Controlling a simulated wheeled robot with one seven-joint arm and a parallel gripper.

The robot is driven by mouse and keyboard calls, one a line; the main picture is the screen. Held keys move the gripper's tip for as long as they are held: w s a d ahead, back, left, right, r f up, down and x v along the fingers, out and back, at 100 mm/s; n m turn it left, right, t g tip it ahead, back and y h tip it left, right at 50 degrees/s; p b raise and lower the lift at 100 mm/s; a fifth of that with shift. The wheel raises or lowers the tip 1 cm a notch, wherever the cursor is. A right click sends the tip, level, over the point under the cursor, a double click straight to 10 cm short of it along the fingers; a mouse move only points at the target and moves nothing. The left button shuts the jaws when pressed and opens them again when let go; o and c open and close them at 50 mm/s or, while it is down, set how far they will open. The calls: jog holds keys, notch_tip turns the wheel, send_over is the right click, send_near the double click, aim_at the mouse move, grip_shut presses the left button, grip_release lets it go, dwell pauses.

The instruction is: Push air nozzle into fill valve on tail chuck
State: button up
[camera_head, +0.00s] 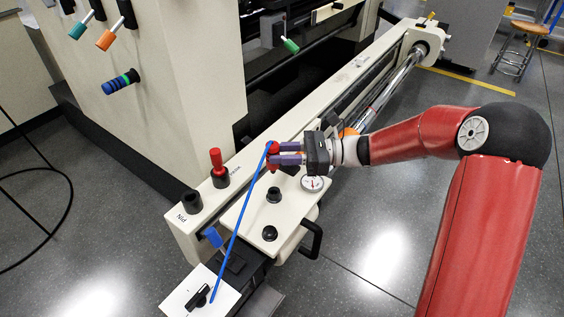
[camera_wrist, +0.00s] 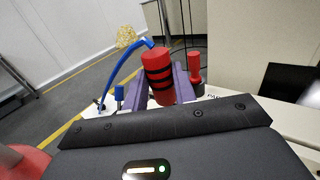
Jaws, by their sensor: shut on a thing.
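My gripper (camera_head: 275,153) has purple fingers and is shut on a red air nozzle (camera_wrist: 158,75) with black bands. In the head view the nozzle (camera_head: 273,147) is held over the near end of the cream machine bed. A blue hose (camera_head: 236,222) runs from the nozzle down to a white plate at the bottom. At the far end of the bed, a cream block (camera_head: 428,38) carries the chrome bar and may be the tail chuck. A small yellow-orange fitting (camera_head: 432,16) stands on it; I cannot tell whether it is the fill valve. My gripper is far from this block.
A red-knobbed lever (camera_head: 216,162) stands just left of the nozzle. A dial gauge (camera_head: 312,183) and black knobs (camera_head: 270,233) lie close below my gripper. A blue handle (camera_head: 212,237) is near the hose. A stool (camera_head: 516,50) is at the back right. Grey floor at right is open.

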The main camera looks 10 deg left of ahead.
jog(key=shift+r+p, duration=0.15)
jog(key=shift+p, duration=0.4)
jog(key=shift+f+b, duration=1.55)
jog(key=shift+f, duration=1.5)
jog(key=shift+f, duration=0.25)
jog(key=shift+f+b, duration=0.65)
jog(key=shift+f, duration=0.85)
jog(key=o, duration=1.1)
jog(key=shift+d, duration=0.1)
jog(key=v, duration=0.7)
jog(key=shift+w+d, duration=0.1)
jog(key=shift+d, duration=0.25)
